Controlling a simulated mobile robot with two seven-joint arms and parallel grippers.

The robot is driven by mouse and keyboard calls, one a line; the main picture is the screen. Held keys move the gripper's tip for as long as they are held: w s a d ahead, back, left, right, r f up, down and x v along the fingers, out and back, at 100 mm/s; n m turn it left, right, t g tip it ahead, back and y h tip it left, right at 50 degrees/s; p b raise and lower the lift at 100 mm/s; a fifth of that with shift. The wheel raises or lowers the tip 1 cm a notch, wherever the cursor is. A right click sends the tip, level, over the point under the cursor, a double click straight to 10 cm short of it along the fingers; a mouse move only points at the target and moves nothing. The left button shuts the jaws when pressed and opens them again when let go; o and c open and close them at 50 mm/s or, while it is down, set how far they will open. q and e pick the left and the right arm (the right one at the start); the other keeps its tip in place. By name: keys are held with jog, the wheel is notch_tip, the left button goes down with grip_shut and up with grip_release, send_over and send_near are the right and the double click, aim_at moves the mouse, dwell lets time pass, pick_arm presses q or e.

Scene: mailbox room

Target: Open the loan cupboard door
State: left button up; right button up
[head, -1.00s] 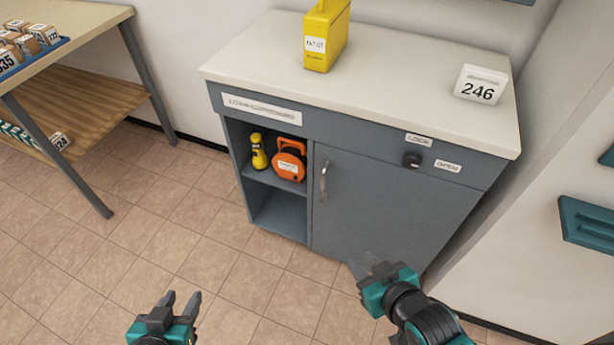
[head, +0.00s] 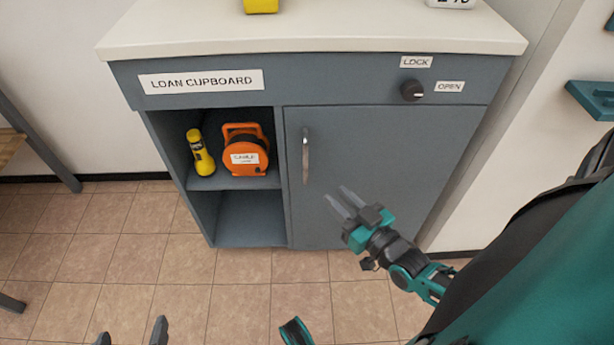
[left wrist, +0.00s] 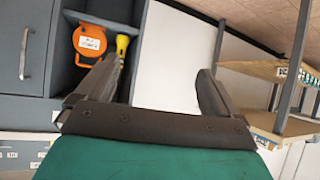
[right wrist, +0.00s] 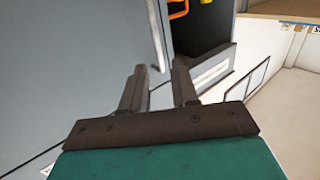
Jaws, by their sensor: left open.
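The loan cupboard (head: 225,100) is grey-blue under a pale top. Its door (head: 390,150) is shut, with a vertical silver handle (head: 306,156) near its left edge. A black knob (head: 412,90) sits above the door between the LOCK and OPEN labels; its pale mark seems to point toward OPEN. My right gripper (head: 335,193) is open and empty, in front of the door, right of and below the handle. My left gripper (head: 132,334) is open and empty at the bottom left, only its fingertips showing. The handle also shows in the left wrist view (left wrist: 24,55).
The open shelf left of the door holds a yellow torch (head: 201,153) and an orange cable reel (head: 245,152). A table leg (head: 45,150) stands at far left. A wall with teal fittings (head: 592,98) is at right. The tiled floor before the cupboard is clear.

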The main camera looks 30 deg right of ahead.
aim_at(307, 164)
jog(key=w+b, duration=0.1)
jog(key=w, duration=0.5)
jog(key=w+b, duration=0.2)
jog(key=w, duration=0.3)
jog(key=shift+w+f, duration=0.2)
jog(key=shift+w, duration=0.55)
pick_arm(q)
jog(key=shift+w+d+f, duration=0.15)
jog(key=shift+w+f, duration=0.05)
jog(key=shift+f, duration=0.35)
jog(key=shift+w+d+f, duration=0.15)
jog(key=shift+f, duration=0.35)
pick_arm(e)
jog(key=shift+w+r, duration=0.1)
jog(key=shift+w, duration=0.3)
pick_arm(q)
jog(key=shift+f, duration=0.1)
pick_arm(e)
grip_shut()
pick_arm(q)
jog(key=shift+a, duration=0.1)
